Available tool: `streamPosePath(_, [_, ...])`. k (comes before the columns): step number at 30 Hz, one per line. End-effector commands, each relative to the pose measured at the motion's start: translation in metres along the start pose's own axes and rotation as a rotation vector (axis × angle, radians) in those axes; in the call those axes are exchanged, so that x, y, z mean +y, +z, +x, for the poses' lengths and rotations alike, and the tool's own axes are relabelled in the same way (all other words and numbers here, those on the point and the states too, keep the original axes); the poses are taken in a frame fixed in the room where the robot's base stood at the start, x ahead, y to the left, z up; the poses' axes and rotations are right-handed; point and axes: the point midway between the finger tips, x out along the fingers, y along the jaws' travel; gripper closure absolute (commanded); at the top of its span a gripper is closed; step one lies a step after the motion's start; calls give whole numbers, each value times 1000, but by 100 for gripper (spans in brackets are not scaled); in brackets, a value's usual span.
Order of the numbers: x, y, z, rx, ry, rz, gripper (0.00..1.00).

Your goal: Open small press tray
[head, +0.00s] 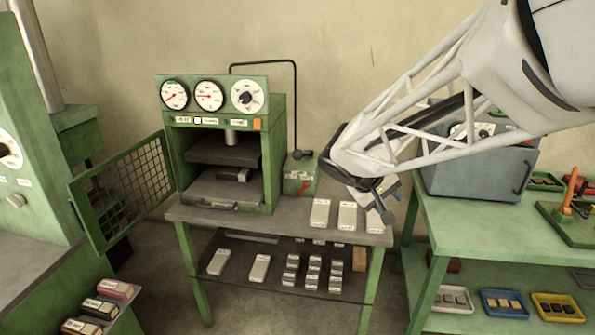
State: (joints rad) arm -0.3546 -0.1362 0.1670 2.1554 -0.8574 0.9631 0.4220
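The small press (275,150) is a green cabinet with several gauges, standing on a green-legged table. Its mesh door (125,192) is swung open to the left. Inside, a dark upper plate (222,152) hangs above a dark lower tray (205,190). A dark block (233,174) lies toward the back of the tray. A small handle (220,206) shows at the tray's front edge, which looks about level with the press front. My gripper (386,212) is to the right of the press, above the table's right end.
Pale blocks (320,212) lie on the tabletop right of the press, below my arm. A green box with a red lever (299,178) adjoins the press. A grey-blue machine (470,175) stands on the right bench. The tabletop before the press is narrow.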

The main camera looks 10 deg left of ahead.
Motion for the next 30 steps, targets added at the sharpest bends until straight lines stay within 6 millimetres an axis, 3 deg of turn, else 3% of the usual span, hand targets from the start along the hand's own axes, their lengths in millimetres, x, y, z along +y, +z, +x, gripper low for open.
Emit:
streamPosePath(11, [-55, -110, 3, 118, 163, -149, 61])
streamPosePath(17, [-96, -165, 2, 199, 243, -223, 61])
streamPosePath(26, [-174, -242, -5, 339, 350, -330, 61])
streamPosePath(30, [-217, -274, -10, 413, 394, -381, 61])
